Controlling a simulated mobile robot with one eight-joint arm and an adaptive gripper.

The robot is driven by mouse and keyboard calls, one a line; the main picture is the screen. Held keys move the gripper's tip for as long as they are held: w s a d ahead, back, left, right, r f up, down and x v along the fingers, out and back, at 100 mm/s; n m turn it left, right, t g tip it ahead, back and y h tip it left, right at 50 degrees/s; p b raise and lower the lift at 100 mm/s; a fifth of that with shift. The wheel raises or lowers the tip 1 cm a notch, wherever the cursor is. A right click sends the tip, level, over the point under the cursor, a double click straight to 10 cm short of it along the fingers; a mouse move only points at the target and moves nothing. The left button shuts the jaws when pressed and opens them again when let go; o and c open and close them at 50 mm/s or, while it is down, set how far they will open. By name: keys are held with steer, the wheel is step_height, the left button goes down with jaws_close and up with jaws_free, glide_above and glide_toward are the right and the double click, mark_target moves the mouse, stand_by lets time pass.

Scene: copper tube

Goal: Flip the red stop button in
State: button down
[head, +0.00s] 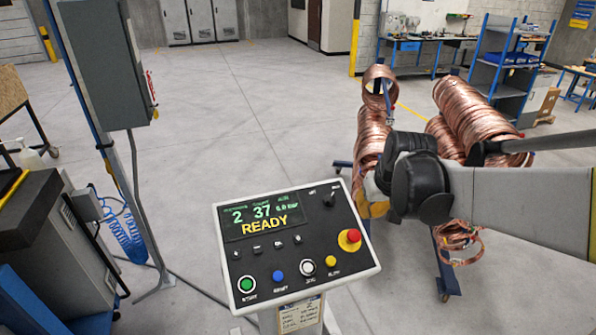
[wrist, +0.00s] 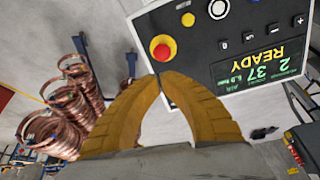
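The red stop button (head: 350,239) is a round red knob on a yellow collar, at the right side of the black control panel (head: 295,265) in the head view. In the wrist view the red button (wrist: 160,45) sits just beyond my fingertips, near the panel's edge. My gripper (wrist: 158,78) has two yellow-orange fingers whose tips come together with nothing between them. In the head view my gripper (head: 372,208) is at the panel's right edge, above and right of the button. The fingers appear apart from the button; their exact height over the panel is unclear.
The panel's display (head: 262,219) reads READY. A yellow button (head: 331,261), a white-ringed button (head: 307,267), a blue button (head: 279,276) and a green button (head: 246,284) line its front. Copper coils (head: 470,110) stand on a rack behind and right. Open floor lies left of the coils.

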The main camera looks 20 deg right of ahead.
mark_target(356, 231)
steer(key=b+x, duration=0.1)
steer(key=x, duration=1.1)
steer(key=shift+s, duration=0.15)
steer(key=shift+f, duration=0.2)
steer(key=b+x, duration=0.2)
steer(key=shift+f+b, duration=0.25)
steer(key=shift+b, duration=0.15)
steer(key=shift+r, duration=0.1)
steer(key=shift+r+p, duration=0.3)
steer(key=shift+p, duration=0.05)
steer(key=p+v, duration=0.3)
steer(key=v, duration=1)
steer(key=shift+r, duration=0.25)
